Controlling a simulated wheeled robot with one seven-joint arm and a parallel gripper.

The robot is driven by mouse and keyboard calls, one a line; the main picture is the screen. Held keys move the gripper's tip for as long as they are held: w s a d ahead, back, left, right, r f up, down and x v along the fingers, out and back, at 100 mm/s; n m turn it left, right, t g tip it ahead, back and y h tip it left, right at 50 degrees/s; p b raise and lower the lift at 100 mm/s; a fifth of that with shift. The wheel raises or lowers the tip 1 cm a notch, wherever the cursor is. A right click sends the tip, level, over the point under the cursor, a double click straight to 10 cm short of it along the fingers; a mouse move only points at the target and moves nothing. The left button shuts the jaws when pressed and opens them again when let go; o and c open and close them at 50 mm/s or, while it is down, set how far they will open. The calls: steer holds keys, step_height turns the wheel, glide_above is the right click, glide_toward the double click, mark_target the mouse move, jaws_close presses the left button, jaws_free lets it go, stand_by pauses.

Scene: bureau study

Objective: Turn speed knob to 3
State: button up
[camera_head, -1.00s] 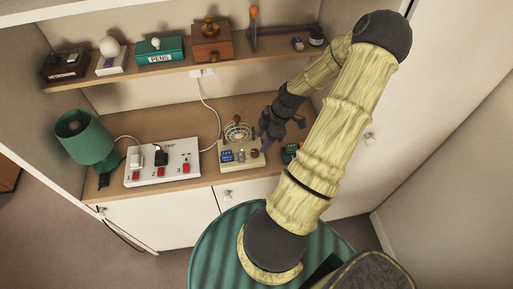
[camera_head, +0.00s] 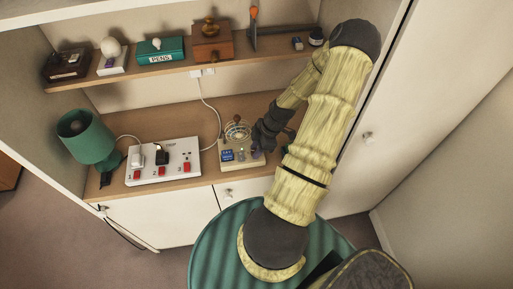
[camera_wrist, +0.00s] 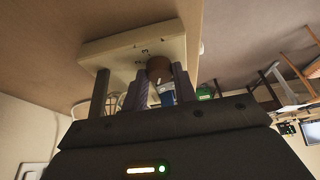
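The small fan device (camera_head: 225,165) stands on the desk, with a wire-cage fan (camera_head: 237,131) at its back and a brown round speed knob (camera_wrist: 158,68) on its cream base. My gripper (camera_head: 258,146) is at the right side of the device. In the wrist view the knob lies between my dark fingers (camera_wrist: 160,78), which stand apart. I cannot tell whether they touch it. Small digits, seemingly 2 and 3, show on the base beside the knob. Its pointer setting is not readable.
A white power strip (camera_head: 180,146) with red switches and plugs lies left of the device. A green lamp (camera_head: 90,140) stands farther left. A cable runs behind the device.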

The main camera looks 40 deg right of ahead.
steer(key=shift+m, duration=0.3)
steer(key=m+t+h+b, duration=0.1)
steer(key=m, duration=0.2)
steer(key=m+t+h+b, duration=0.1)
steer(key=m+b, duration=0.1)
steer(key=m, duration=0.2)
steer(key=shift+a+f, duration=0.1)
steer(key=shift+a, duration=0.05)
steer(key=m+h+b, duration=0.2)
steer(key=m, duration=0.2)
steer(key=shift+a, duration=0.15)
steer(key=m+h+b, duration=0.1)
steer(key=m+b, duration=0.1)
steer(key=m, duration=0.2)
steer(key=shift+a, duration=0.1)
steer(key=m+h, duration=0.1)
steer(key=m, duration=0.1)
steer(key=m+g+h+b, duration=0.1)
steer(key=m, duration=0.2)
steer(key=shift+a+m, duration=0.15)
steer(key=shift+m, duration=0.15)
steer(key=m, duration=0.1)
steer(key=m+g, duration=0.1)
steer(key=m+h+p, duration=0.1)
steer(key=m, duration=0.1)
steer(key=shift+w+r, duration=0.15)
steer(key=shift+r, duration=0.1)
steer(key=shift+f+m+g+p, duration=0.1)
steer(key=shift+m+g+p, duration=0.4)
steer(key=shift+m, duration=0.3)
